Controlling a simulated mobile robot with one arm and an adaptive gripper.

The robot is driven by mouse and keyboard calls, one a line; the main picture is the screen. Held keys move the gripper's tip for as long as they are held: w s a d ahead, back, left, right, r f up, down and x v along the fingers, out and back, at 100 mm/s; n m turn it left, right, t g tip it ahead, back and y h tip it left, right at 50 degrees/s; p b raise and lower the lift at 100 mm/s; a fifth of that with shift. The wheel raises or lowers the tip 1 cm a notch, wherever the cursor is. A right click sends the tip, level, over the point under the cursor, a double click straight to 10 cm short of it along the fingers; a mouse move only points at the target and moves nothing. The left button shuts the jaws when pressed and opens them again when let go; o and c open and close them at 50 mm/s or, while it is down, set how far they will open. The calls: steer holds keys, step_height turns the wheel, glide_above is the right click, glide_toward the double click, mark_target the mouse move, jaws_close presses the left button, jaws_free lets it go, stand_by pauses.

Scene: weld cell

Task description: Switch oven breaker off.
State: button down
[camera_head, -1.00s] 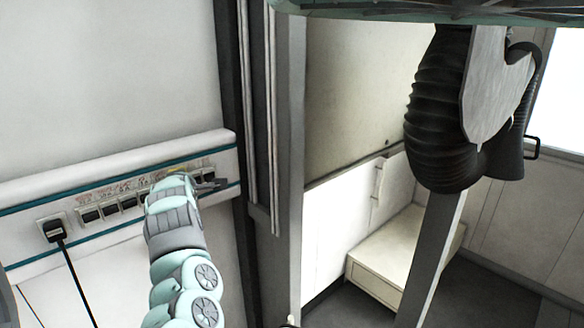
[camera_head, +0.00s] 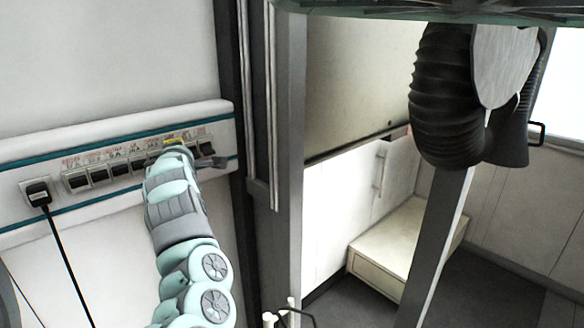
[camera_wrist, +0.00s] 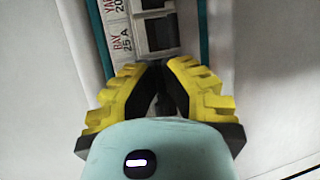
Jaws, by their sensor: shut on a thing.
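A row of dark breaker switches (camera_head: 120,168) sits in a pale wall panel at the left in the head view, with small printed labels above. My gripper (camera_wrist: 163,68) is at the right part of this row, its yellow and black fingers closed in on a breaker switch. Its fingertips hide that switch, and I cannot read which label belongs to it. In the wrist view, a "BAY 25A" label (camera_wrist: 124,38) and dark switches (camera_wrist: 158,30) show just beyond the fingertips. Which breaker is the oven's is not readable.
A black plug (camera_head: 38,193) with a hanging cable is in a socket left of the row. A dark post (camera_head: 232,100) stands just right of the panel. A ribbed black hose (camera_head: 440,100) hangs at the right. A pale low box (camera_head: 385,260) stands on the floor.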

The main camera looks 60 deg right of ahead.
step_height(320, 180, down, 3)
steer(key=m+t+h+b, duration=0.3)
steer(key=t+h+b, duration=0.1)
steer(key=b, duration=1.4)
steer(key=shift+t, duration=0.4)
steer(key=shift+w+d+r+b, duration=0.1)
steer(key=shift+r+b, duration=0.05)
steer(key=shift+b, duration=0.75)
steer(key=c, duration=1.1)
jaws_free()
steer(key=shift+r, duration=0.15)
